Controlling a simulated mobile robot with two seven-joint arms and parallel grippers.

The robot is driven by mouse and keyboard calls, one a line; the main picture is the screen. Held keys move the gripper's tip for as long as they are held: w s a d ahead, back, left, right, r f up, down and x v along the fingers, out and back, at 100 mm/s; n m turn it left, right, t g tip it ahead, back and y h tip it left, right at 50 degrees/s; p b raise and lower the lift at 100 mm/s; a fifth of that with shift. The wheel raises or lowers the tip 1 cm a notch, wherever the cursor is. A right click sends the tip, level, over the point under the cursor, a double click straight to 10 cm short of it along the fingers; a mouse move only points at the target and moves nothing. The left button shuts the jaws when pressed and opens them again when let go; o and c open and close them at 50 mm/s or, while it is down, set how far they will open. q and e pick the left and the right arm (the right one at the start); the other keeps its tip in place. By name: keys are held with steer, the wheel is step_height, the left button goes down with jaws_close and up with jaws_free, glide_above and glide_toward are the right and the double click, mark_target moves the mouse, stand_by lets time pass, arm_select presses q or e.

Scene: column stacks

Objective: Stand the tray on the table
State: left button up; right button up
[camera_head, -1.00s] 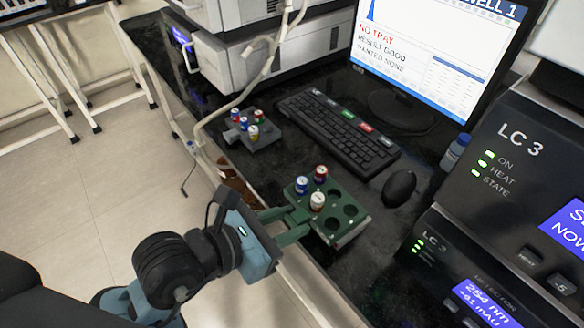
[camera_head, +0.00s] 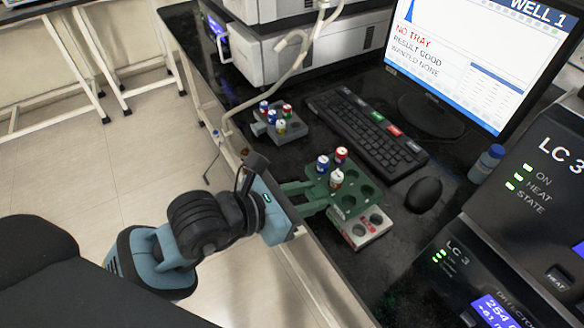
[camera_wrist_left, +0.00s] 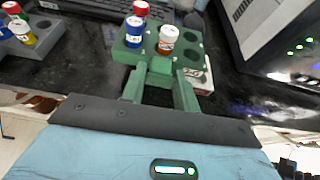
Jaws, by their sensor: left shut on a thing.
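The green tray (camera_head: 358,198) has round wells and carries a blue vial (camera_head: 322,164), a red vial (camera_head: 341,156) and a white vial with a brown-red band (camera_head: 336,180). My left gripper (camera_head: 318,194) is shut on the tray's near-left side. The tray looks about level and is held above a pale block (camera_head: 362,235) with wells and red marks. The left wrist view also shows the tray (camera_wrist_left: 130,56) in front of the fingers (camera_wrist_left: 160,78). The dark table (camera_head: 405,240) lies below. My right gripper is not in view.
A grey tray (camera_head: 290,131) with several vials stands further back on the left. A keyboard (camera_head: 365,135), a mouse (camera_head: 423,194) and a monitor (camera_head: 470,60) are behind and to the right. A small bottle (camera_head: 487,163) and the LC 3 unit (camera_head: 535,150) stand at the right.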

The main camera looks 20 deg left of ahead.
arm_select(q)
glide_above(291, 178)
steer(key=shift+f, duration=0.45)
steer(key=shift+f+b, duration=0.4)
steer(key=shift+f, duration=1.35)
steer(key=shift+f, duration=0.1)
steer(key=o, duration=1)
steer(key=shift+s+a, duration=0.1)
steer(key=shift+s, duration=0.1)
steer(key=v, duration=1.1)
steer(key=shift+s+a+r, duration=0.15)
steer(key=shift+s+r, duration=0.05)
steer(key=shift+r, duration=0.2)
